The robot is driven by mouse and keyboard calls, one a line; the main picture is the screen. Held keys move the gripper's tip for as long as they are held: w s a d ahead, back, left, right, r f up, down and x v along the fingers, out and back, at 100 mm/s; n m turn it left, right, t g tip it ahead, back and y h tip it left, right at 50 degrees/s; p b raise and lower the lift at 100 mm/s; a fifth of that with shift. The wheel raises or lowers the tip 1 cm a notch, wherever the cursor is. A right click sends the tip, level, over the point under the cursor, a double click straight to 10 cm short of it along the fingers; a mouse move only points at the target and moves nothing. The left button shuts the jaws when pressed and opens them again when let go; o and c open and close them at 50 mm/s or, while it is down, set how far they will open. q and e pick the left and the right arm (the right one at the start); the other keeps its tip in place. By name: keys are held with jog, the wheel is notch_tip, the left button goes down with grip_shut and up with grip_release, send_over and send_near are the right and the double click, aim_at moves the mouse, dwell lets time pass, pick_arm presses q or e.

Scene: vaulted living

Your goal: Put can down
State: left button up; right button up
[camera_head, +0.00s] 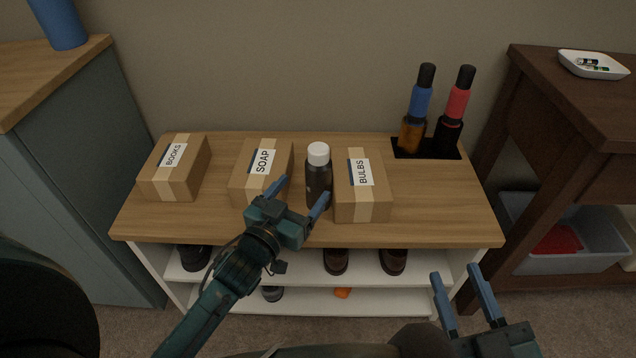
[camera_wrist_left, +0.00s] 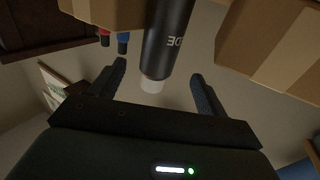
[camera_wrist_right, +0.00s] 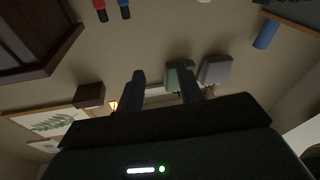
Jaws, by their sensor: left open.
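A dark can-like bottle with a white cap (camera_head: 319,178) stands upright on the wooden top of the shelf unit (camera_head: 420,215), between the SOAP box and the BULBS box. My left gripper (camera_head: 301,192) is open at the front of it, its fingers apart. In the left wrist view the bottle (camera_wrist_left: 167,40) shows upside down between and beyond the open fingers, with a gap on both sides. My right gripper (camera_head: 462,290) is open and empty, in front of the shelf unit at the lower right. Nothing is between its fingers in the right wrist view (camera_wrist_right: 160,92).
Cardboard boxes labelled BOOKS (camera_head: 175,168), SOAP (camera_head: 262,170) and BULBS (camera_head: 362,190) stand on the top. A blue-wrapped bottle (camera_head: 416,108) and a red-wrapped bottle (camera_head: 454,108) stand in a dark recess at back right. Shoes sit on the shelves below. The top's right front is clear.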

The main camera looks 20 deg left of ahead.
aim_at(312, 178)
pick_arm(q)
jog(key=shift+w+d+r+b, duration=0.1)
jog(key=shift+w+d+b, duration=0.2)
jog(key=shift+w, duration=0.65)
jog(key=shift+w+d+f+b, duration=0.15)
jog(key=shift+w+b, duration=0.2)
jog(key=shift+w, duration=0.6)
jog(key=shift+w+d+r+b, duration=0.2)
jog(key=shift+w+b, duration=0.15)
jog(key=shift+w, duration=0.6)
jog(key=c, duration=1.3)
